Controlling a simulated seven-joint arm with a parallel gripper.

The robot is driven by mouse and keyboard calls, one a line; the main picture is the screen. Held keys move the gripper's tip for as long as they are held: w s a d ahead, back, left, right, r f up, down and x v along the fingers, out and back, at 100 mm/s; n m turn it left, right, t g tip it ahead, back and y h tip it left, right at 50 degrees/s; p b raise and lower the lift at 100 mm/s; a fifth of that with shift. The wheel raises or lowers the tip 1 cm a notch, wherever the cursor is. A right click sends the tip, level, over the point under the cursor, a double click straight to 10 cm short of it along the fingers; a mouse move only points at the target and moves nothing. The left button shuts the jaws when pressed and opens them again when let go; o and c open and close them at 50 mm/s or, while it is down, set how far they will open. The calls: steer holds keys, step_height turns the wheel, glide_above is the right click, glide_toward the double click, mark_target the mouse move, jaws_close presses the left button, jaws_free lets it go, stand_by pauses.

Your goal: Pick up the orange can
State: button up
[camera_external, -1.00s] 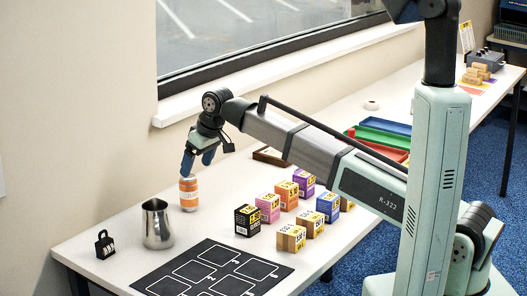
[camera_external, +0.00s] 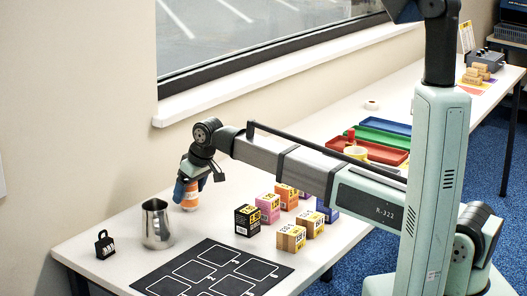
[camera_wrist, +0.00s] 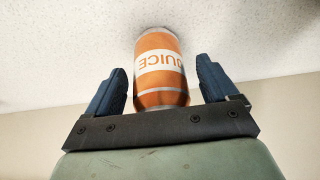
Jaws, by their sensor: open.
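The orange can (camera_external: 190,203) stands upright on the table near the wall side. In the wrist view the can (camera_wrist: 160,75) has a white band with "JUICE" on it and appears upside down. My gripper (camera_external: 187,196) is lowered over the can, partly hiding its upper part in the external view. In the wrist view my gripper (camera_wrist: 163,82) is open, with one blue finger on each side of the can and a visible gap on both sides.
A metal pitcher (camera_external: 157,225) stands left of the can, with a black padlock-like object (camera_external: 104,244) farther left. Several small boxes, including a black one (camera_external: 247,220), stand to the right. A dark outlined mat (camera_external: 215,262) lies in front. Coloured trays (camera_external: 385,146) lie farther back.

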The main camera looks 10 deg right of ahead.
steer(key=shift+w+f, duration=0.1)
steer(key=shift+f, duration=0.15)
steer(key=shift+c, duration=0.5)
steer(key=c, duration=0.9)
steer(key=shift+c, duration=0.2)
